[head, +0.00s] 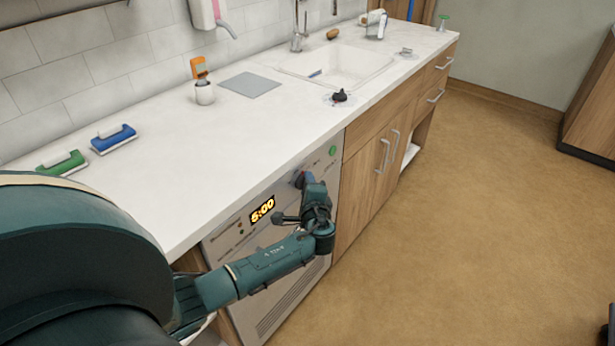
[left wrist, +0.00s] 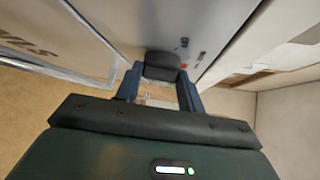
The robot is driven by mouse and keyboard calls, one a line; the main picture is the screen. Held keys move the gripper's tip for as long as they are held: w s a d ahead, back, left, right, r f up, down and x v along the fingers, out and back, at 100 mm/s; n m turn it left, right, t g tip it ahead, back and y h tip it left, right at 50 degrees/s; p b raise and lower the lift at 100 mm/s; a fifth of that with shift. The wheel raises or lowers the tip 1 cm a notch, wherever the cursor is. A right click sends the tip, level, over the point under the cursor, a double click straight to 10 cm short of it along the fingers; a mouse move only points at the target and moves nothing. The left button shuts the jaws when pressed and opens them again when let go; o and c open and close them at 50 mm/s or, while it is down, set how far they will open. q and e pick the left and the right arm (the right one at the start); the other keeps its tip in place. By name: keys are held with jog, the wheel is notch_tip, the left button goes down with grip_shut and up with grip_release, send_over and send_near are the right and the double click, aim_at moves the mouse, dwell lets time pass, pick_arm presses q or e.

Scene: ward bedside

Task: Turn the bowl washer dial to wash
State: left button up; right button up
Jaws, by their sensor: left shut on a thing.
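The bowl washer (head: 285,300) is a light grey front built under the counter, with a lit display (head: 262,210) reading 5:00 and a green round button (head: 333,150) at the panel's right. My left gripper (head: 303,180) is at the panel between the display and the button, its arm across the washer front. In the left wrist view my left gripper (left wrist: 158,90) has its two fingers on either side of the dark dial (left wrist: 162,66) and is shut on it. The gripper mostly hides the dial in the head view. I cannot read its setting. My right gripper is not in view.
Wooden cupboards (head: 365,190) stand to the right. The floor beside them is clear.

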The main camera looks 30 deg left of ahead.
pick_arm(q)
jog(key=shift+g+p, duration=0.3)
jog(key=shift+p, duration=0.1)
jog(key=o, duration=1)
jog(key=shift+c, duration=0.2)
jog(key=v, duration=1.3)
jog(key=shift+s+r, duration=0.1)
jog(key=shift+s, duration=0.05)
